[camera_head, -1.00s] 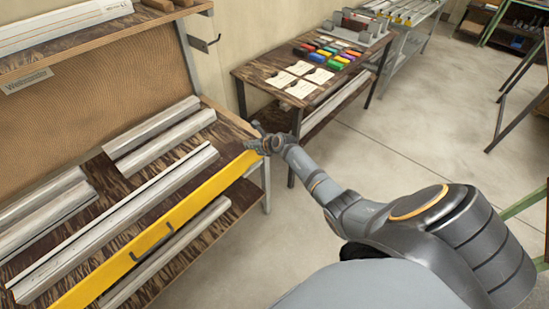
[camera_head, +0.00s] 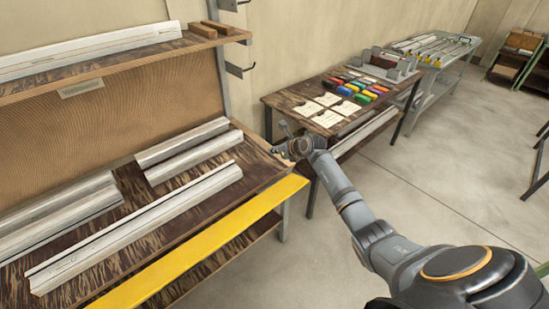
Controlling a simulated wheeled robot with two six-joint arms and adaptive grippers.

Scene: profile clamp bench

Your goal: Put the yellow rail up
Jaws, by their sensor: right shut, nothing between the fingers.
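The yellow rail (camera_head: 215,242) is a long flat strip along the front of the workbench, running from the right front corner to the bottom of the head view. A broad, plain yellow face shows, seemingly at a shallow angle, and no handle is visible on it. Its exact tilt is hard to tell. My right gripper (camera_head: 285,142) is shut and empty near the far right corner of the bench, a little beyond the rail's right end. It appears apart from the rail. My left gripper is out of view.
Several grey metal profiles (camera_head: 190,151) lie on the dark wooden bench top (camera_head: 135,185), with a long one (camera_head: 140,222) nearest the front. A second table (camera_head: 285,97) with cards and coloured blocks stands beyond my right gripper. Open floor (camera_head: 430,160) lies to the right.

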